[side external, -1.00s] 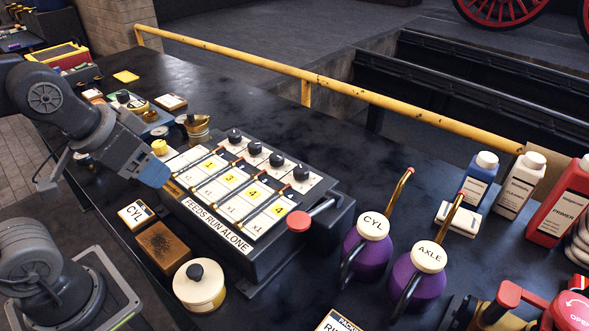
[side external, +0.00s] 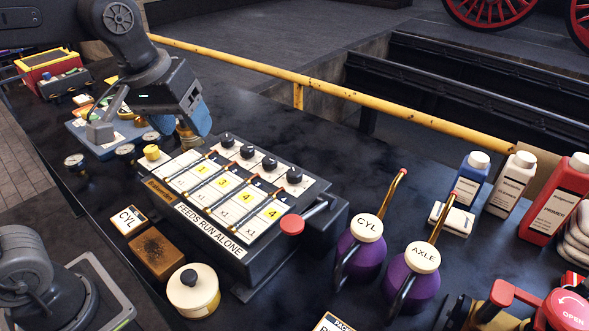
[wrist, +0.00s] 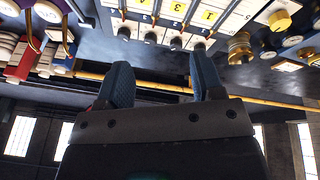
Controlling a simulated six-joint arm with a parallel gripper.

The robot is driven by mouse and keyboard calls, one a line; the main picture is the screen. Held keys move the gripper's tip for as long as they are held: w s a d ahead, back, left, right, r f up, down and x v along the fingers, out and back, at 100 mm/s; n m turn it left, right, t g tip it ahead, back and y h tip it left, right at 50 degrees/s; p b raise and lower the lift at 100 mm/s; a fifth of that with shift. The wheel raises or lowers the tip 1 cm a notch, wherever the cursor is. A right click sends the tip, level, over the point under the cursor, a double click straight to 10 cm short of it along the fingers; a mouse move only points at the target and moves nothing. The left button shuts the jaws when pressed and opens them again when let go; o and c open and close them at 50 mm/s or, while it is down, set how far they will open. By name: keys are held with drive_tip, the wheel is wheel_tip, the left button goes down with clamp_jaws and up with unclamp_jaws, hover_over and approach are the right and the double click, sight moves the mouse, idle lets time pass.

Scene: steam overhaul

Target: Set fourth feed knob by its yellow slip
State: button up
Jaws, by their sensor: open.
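The black feed box (side external: 240,262), lettered FEEDS RUN ALONE, has a row of black knobs along its back edge. The knob at the right end (side external: 294,174) is nearest the red-ended handle; its pointer setting is too small to read. The yellow slip (side external: 271,213) in that end column reads 4. The slips in the other columns include a 3 and another 4. My gripper (side external: 199,118) is open and empty, above and beyond the left end of the box, apart from the knobs. In the wrist view its two blue fingers (wrist: 160,70) are spread, with the knob row (wrist: 176,43) beyond them.
A brass pot (side external: 187,135) stands just below my gripper. A red-ended handle (side external: 291,223) sticks out at the box's right end. Purple CYL (side external: 365,255) and AXLE (side external: 410,275) oilers stand further right. A yellow rail (side external: 330,95) runs behind the bench; bare bench lies behind the box.

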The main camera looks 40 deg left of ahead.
drive_tip(key=w+d+n+g, duration=0.2)
drive_tip(key=w+d+n, duration=0.2)
drive_tip(key=w, duration=0.6)
drive_tip(key=n+g, duration=0.2)
drive_tip(key=n, duration=0.3)
approach(295, 172)
wheel_tip(295, 172, down, 10)
drive_tip(key=shift+s+r, duration=0.1)
drive_tip(key=shift+r, duration=0.1)
drive_tip(key=shift+c, duration=0.3)
drive_tip(key=c, duration=0.9)
drive_tip(key=shift+o, duration=0.2)
